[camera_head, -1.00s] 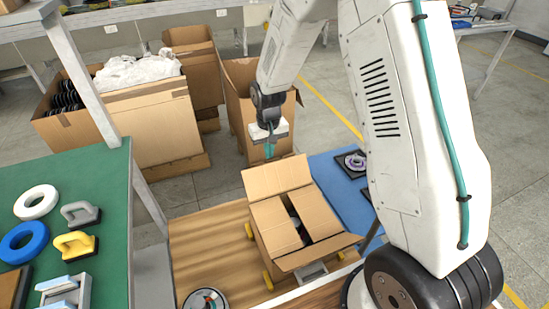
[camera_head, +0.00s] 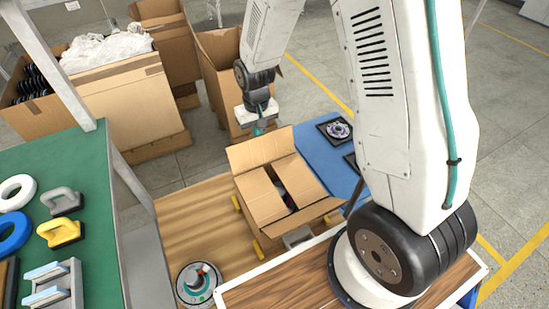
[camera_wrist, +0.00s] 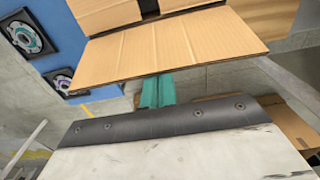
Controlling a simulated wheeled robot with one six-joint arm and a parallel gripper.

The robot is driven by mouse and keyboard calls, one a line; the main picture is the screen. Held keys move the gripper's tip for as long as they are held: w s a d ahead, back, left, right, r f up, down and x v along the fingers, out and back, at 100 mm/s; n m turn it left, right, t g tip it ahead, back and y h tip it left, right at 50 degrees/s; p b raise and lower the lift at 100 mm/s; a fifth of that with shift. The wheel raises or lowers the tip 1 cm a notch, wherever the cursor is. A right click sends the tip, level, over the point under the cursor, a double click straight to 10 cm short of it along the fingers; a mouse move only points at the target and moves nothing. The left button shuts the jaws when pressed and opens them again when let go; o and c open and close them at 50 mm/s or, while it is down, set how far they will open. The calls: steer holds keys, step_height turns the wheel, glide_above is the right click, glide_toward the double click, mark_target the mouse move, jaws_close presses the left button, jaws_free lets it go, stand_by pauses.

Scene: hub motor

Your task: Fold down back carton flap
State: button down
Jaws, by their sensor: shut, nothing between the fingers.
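The open carton (camera_head: 255,207) sits on a wooden surface. Its two side flaps lie inward with a dark gap between them. The back flap (camera_head: 260,149) stands raised and leans outward; the front flap (camera_head: 305,213) sticks outward. My gripper (camera_head: 258,131) is shut and empty, pointing down just behind the back flap's upper edge. In the wrist view the back flap (camera_wrist: 180,52) spans the upper middle. My teal fingers (camera_wrist: 155,92) are just beyond its edge; I cannot tell whether they touch it.
A blue surface (camera_head: 318,160) with dark trays lies right of the carton. Large cardboard boxes (camera_head: 128,100) stand behind at left. A green table (camera_head: 85,165) with rings and handled tools is at left. A round device (camera_head: 198,282) lies at front left.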

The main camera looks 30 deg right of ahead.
steer(key=s, duration=0.3)
steer(key=shift+s+f, duration=0.5)
steer(key=shift+f, duration=0.05)
steer(key=shift+s+r, duration=0.2)
steer(key=shift+s, duration=3.2)
steer(key=shift+f, duration=0.1)
step_height(320, 180, down, 5)
steer(key=shift+r, duration=0.1)
